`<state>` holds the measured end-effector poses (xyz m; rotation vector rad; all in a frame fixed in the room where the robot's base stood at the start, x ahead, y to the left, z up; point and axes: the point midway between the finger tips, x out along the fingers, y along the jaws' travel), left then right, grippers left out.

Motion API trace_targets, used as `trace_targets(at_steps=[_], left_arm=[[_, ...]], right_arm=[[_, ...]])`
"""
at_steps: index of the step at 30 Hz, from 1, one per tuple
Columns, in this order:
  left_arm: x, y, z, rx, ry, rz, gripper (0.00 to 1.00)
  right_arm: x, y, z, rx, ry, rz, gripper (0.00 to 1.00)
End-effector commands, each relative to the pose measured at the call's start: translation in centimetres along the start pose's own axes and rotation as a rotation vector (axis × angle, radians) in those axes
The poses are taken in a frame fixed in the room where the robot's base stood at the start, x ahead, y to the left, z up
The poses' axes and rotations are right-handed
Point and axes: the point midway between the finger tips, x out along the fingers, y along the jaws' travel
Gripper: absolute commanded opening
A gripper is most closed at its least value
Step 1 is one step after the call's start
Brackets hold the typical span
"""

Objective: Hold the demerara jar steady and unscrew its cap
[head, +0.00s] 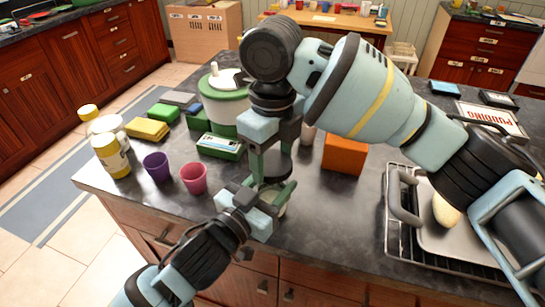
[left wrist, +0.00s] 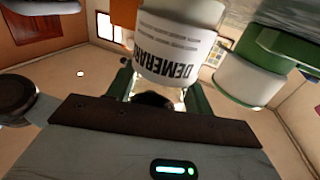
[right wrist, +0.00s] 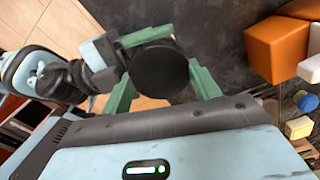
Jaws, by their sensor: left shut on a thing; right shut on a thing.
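The demerara jar (left wrist: 178,45) shows in the left wrist view with a white label reading DEMERARA and appears upside down there. In the head view its body is mostly hidden by my grippers. Its dark round cap (head: 277,168) faces up and also fills the middle of the right wrist view (right wrist: 159,72). My left gripper (head: 270,190) reaches in from the front, low at the counter's near edge, and is shut on the jar body. My right gripper (head: 272,160) points down from above, with its green fingers either side of the cap, and is shut on it.
A pink cup (head: 194,179), a purple cup (head: 156,166) and a yellow-labelled bottle (head: 110,157) stand left. A green-and-white canister (head: 224,112) stands behind. An orange box (head: 345,154) is right of the jar; a metal tray (head: 465,242) lies farther right. Counter between them is bare.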

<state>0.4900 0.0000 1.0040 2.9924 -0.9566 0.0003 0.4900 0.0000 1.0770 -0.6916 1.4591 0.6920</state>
Motion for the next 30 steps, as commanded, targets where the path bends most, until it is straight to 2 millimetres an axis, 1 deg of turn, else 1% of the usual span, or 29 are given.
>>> trace_targets(at_steps=[7,10,15,16,21,30], left_arm=[[0.0,0.0,0.0,0.0,-0.001,0.0,0.0],[0.0,0.0,0.0,0.0,-0.001,0.0,0.0],[0.0,0.0,0.0,0.0,-0.001,0.0,0.0],[0.0,0.0,0.0,0.0,-0.001,0.0,0.54],[0.0,0.0,0.0,0.0,0.0,0.0,0.76],[-0.1,0.0,0.0,0.0,0.0,0.0,0.77]], right_arm=[[-2.9,0.1,0.0,-0.001,-0.002,0.0,0.34],[-3.4,0.0,0.0,0.0,-0.002,0.0,0.34],[-3.4,0.0,0.0,0.0,-0.001,0.0,0.34],[-3.4,0.0,0.0,0.0,-0.001,0.0,0.34],[-3.3,0.0,0.0,0.0,-0.001,0.0,0.34],[-3.3,0.0,0.0,0.0,0.0,0.001,0.33]])
